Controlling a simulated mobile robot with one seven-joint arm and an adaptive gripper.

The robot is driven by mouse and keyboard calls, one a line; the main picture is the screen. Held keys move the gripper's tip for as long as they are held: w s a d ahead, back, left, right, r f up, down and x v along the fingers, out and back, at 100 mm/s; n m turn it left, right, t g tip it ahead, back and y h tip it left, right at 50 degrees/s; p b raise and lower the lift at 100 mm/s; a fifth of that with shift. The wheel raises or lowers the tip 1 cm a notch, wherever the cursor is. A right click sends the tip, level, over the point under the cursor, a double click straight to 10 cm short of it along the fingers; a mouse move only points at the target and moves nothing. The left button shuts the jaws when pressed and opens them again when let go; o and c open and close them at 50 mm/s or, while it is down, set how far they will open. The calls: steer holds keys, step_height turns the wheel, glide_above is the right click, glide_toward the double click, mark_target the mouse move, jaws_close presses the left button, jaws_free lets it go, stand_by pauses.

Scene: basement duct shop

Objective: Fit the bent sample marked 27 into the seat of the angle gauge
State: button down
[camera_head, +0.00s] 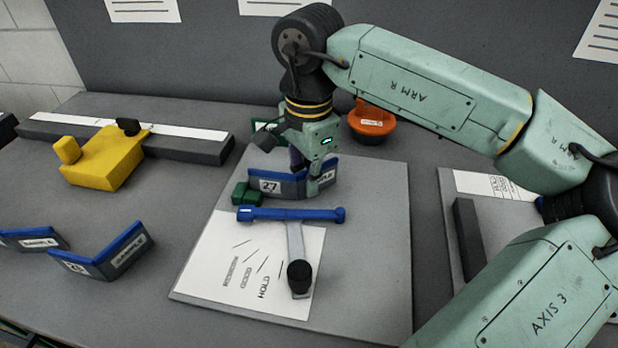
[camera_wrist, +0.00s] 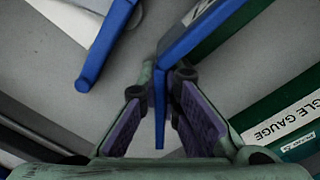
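The bent sample marked 27 (camera_head: 270,186), a dark plate with blue top edges, stands on the grey board of the angle gauge (camera_head: 375,240), beside a green block (camera_head: 246,194). My gripper (camera_head: 313,180) is lowered over the sample's right wing. In the wrist view the sample's blue edge (camera_wrist: 160,100) runs between the purple pads of my gripper (camera_wrist: 160,115), with gaps visible on both sides. Green gauge parts, one labelled ANGLE GAUGE (camera_wrist: 285,125), lie to the right. My fingers hide part of the sample; I cannot tell whether it is fully seated.
A blue bar on a lever with a black knob (camera_head: 300,273) lies just in front of the sample. Other bent samples (camera_head: 105,255) stand at left. A yellow block (camera_head: 105,158) sits on a rail. An orange round item (camera_head: 371,121) stands behind.

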steer(key=shift+f, duration=0.15)
steer(key=c, duration=1.7)
jaws_free()
step_height(320, 180, up, 12)
steer(key=shift+r, duration=0.1)
